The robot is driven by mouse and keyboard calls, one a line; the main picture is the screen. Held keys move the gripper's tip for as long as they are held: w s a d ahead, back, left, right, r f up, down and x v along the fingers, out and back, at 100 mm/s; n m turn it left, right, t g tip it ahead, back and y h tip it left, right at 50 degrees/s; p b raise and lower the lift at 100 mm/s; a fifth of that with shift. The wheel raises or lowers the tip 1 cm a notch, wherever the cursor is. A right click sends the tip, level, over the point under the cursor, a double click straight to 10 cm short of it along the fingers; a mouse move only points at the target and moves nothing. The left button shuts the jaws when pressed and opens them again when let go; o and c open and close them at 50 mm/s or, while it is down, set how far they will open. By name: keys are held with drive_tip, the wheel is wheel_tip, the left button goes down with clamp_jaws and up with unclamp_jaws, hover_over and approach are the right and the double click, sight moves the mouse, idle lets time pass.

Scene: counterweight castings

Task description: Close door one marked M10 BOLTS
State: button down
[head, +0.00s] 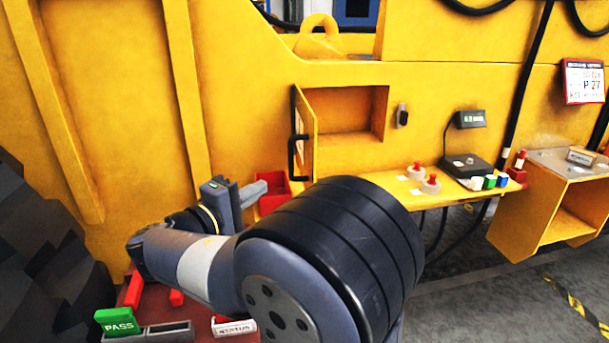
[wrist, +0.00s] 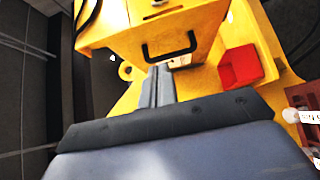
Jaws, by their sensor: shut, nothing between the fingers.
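A yellow door (head: 308,133) stands open, swung out from the left edge of a square recess (head: 345,110) in the yellow wall. Its black bar handle (head: 292,157) faces left. The handle also shows in the wrist view (wrist: 171,50), with a pale label (wrist: 178,62) close by, too small to read. I cannot make out the M10 BOLTS marking. My gripper (head: 260,188) is shut and empty, left of and below the door in the head view. In the wrist view my gripper (wrist: 157,72) points toward the handle side; I cannot tell whether it touches.
A red bin (head: 271,190) sits just below the door and beside my gripper. A yellow shelf (head: 395,188) to the right holds red-topped pieces (head: 430,184), a scale (head: 466,165) and small coloured blocks (head: 489,182). My dark arm hides part of the shelf's front.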

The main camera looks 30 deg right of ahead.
approach(313, 166)
drive_tip(key=w+d, duration=0.2)
drive_tip(key=w, duration=0.2)
drive_tip(key=d, duration=0.1)
drive_tip(key=s+d+p, duration=0.1)
drive_tip(key=d, duration=0.1)
drive_tip(key=shift+s+d, duration=0.15)
drive_tip(key=shift+f, duration=0.1)
